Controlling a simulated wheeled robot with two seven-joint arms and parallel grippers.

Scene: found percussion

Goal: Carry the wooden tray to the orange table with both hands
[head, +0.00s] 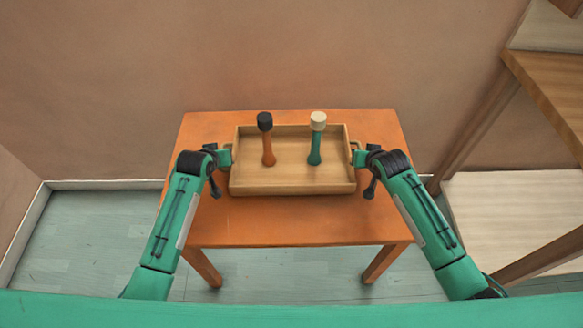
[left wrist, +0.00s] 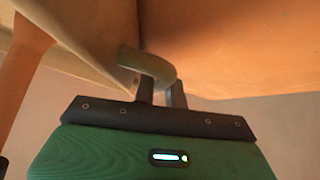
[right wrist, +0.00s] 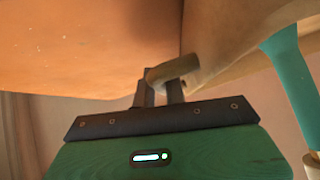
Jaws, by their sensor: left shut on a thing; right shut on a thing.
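The wooden tray (head: 290,188) is over the orange table (head: 205,220) in the head view, its long side across the tabletop. I cannot tell whether its base touches the table. My left gripper (head: 230,155) is shut on the tray's left handle, which shows between the fingers in the left wrist view (left wrist: 150,64). My right gripper (head: 355,156) is shut on the right handle, also seen in the right wrist view (right wrist: 173,70). Two mallet-like things stand upright in the tray: one orange with a black head (head: 267,140), one teal with a cream head (head: 316,140).
A wall (head: 300,60) rises behind the orange table. A wooden shelf or table unit (head: 555,80) with pale surfaces stands at the right. The tabletop is bare around the tray, and blue-green floor (head: 80,250) shows at the left.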

